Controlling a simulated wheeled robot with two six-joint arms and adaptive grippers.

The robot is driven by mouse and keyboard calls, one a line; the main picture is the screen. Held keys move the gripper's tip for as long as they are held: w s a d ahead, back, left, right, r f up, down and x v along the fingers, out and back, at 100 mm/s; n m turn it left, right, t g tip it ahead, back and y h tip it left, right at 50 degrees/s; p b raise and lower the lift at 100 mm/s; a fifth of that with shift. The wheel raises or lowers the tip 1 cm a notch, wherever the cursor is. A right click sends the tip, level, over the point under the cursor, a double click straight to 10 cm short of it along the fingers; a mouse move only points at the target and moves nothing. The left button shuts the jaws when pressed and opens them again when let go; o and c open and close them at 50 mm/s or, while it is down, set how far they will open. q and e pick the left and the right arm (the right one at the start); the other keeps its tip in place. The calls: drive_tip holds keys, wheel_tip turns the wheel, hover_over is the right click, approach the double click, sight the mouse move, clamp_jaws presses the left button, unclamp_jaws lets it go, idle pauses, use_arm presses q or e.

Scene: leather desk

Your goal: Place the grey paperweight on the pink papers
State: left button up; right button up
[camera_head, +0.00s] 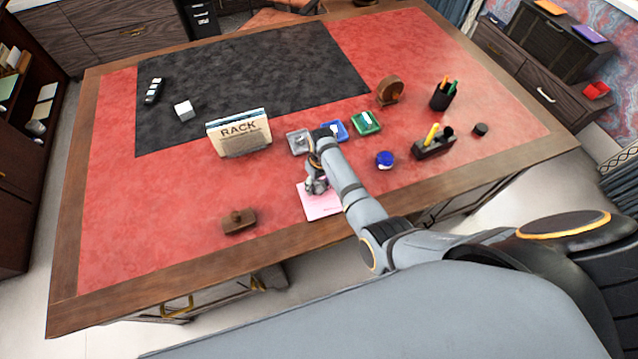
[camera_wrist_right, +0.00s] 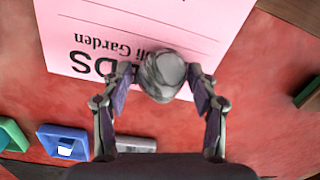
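The grey paperweight (camera_wrist_right: 162,76) is a rounded, stone-like lump in the right wrist view. My right gripper (camera_wrist_right: 163,80) has one finger on each side of it, close against its sides, and appears shut on it. The pink papers (camera_wrist_right: 190,22) lie flat on the desk with dark printed text, and the paperweight is over their edge in this view. In the head view the right gripper (camera_head: 317,186) is over the upper part of the pink papers (camera_head: 322,206). Whether the paperweight touches the papers cannot be told. My left gripper is not in view.
Small grey (camera_head: 298,142), blue (camera_head: 341,131) and green (camera_head: 366,122) trays stand just beyond the gripper. A rack (camera_head: 240,136) is left of them, a brown block (camera_head: 239,221) left of the papers, and a blue round item (camera_head: 385,159) to the right. The red desk front-left is clear.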

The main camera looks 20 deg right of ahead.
sight(320, 182)
drive_tip(key=shift+o, duration=0.4)
drive_tip(key=shift+r, duration=0.45)
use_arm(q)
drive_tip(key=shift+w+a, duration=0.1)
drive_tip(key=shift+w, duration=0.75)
use_arm(e)
wheel_tip(320, 182, up, 12)
drive_tip(key=shift+d+f, duration=0.15)
drive_tip(key=shift+d, duration=0.05)
drive_tip(key=shift+w, duration=0.1)
drive_tip(key=shift+f, duration=0.1)
